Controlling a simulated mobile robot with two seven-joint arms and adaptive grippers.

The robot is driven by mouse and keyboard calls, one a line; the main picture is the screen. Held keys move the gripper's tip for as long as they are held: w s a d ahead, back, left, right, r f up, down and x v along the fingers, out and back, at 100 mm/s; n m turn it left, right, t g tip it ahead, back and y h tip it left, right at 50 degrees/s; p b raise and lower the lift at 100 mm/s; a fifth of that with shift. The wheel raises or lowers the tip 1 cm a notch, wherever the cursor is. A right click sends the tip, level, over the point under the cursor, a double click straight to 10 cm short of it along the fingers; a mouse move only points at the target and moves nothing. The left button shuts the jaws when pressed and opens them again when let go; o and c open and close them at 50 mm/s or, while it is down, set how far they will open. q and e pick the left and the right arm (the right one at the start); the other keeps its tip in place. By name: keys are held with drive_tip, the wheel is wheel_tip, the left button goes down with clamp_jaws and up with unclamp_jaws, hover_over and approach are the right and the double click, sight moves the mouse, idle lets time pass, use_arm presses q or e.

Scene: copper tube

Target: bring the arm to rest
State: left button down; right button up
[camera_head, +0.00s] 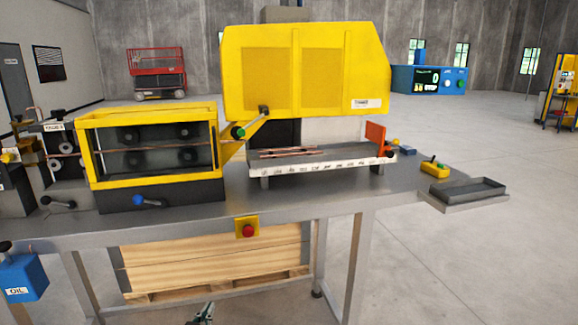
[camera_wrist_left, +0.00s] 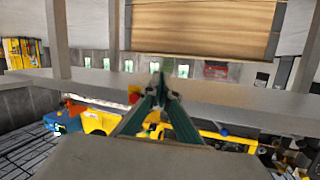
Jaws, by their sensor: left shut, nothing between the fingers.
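My left gripper (camera_head: 203,313) shows at the bottom edge of the head view, low in front of the workbench. Only its tip is in that view. In the left wrist view its two fingers (camera_wrist_left: 160,88) meet at the tips, shut with nothing between them. It is apart from the bench (camera_head: 300,208). My right gripper is not in view. Copper tubes (camera_head: 290,152) lie on the white measuring tray (camera_head: 310,165) under the yellow machine hood (camera_head: 300,70).
A yellow-framed enclosure (camera_head: 150,112) stands at the bench's left. A red button (camera_head: 248,230) sits on the front edge. A blue oil can (camera_head: 22,277) is at lower left. A grey tray (camera_head: 465,190) juts out right.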

use_arm(q)
drive_tip(key=s+f+m+g+h, duration=0.1)
drive_tip(key=s+f, duration=0.4)
drive_tip(key=s, duration=0.5)
drive_tip(key=s+d+f+g, duration=0.1)
drive_tip(key=s+f, duration=0.4)
drive_tip(key=s, duration=0.4)
drive_tip(key=s+d+f+m+g+h, duration=0.1)
drive_tip(key=s+f+g, duration=0.1)
drive_tip(key=s+f, duration=0.4)
drive_tip(key=s, duration=0.4)
drive_tip(key=shift+s+d+m+h, duration=0.2)
drive_tip(key=shift+s+m+h, duration=0.1)
drive_tip(key=shift+r, duration=0.1)
